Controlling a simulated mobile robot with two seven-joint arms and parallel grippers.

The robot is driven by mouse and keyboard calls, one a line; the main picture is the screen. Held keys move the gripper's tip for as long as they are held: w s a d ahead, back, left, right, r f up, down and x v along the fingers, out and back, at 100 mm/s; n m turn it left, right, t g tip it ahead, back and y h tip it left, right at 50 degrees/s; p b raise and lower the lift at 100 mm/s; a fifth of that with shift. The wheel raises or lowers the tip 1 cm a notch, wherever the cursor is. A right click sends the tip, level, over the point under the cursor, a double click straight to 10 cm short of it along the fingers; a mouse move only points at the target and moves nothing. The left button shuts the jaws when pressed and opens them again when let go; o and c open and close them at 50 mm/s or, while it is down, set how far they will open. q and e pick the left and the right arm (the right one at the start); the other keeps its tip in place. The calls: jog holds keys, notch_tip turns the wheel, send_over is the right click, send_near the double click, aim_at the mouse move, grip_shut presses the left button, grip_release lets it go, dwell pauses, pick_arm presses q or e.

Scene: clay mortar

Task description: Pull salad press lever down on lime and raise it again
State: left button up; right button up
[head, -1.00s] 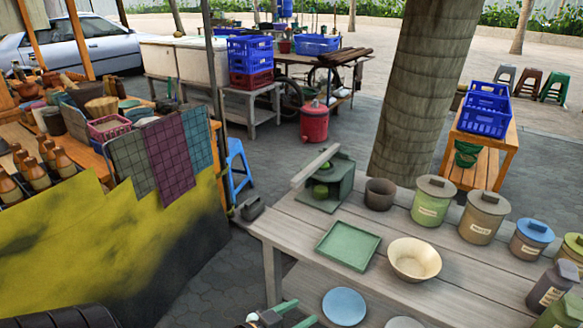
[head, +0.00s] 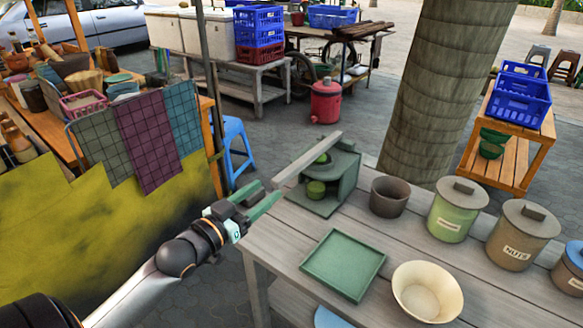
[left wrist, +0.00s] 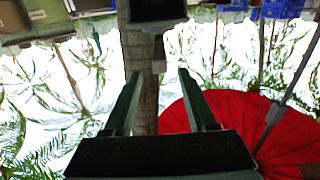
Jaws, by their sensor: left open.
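The green salad press (head: 345,172) stands at the back left of the grey plank table. Its long grey lever (head: 308,158) is raised and slopes up over the press, its near end sticking out to the left. A green lime (head: 316,189) sits low in the press, below a green round part under the lever. My left gripper (head: 270,192) is open and empty, just left of the lever's near end; in the head view I cannot tell whether they touch. My right gripper is out of view.
A brown pot (head: 389,197) stands right of the press, with lidded jars (head: 457,209) beyond it. A green square tray (head: 343,265) and a cream bowl (head: 427,291) lie in front. A blue stool (head: 234,143) and cloth-hung stall (head: 148,145) stand to the left.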

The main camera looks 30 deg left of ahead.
aim_at(293, 166)
pick_arm(q)
jog(key=w, duration=0.7)
jog(key=w+d, duration=0.1)
jog(key=w, duration=0.3)
jog(key=shift+w+b, duration=0.2)
jog(key=shift+b, duration=0.15)
jog(key=shift+c, duration=0.2)
grip_shut()
dwell(0.9)
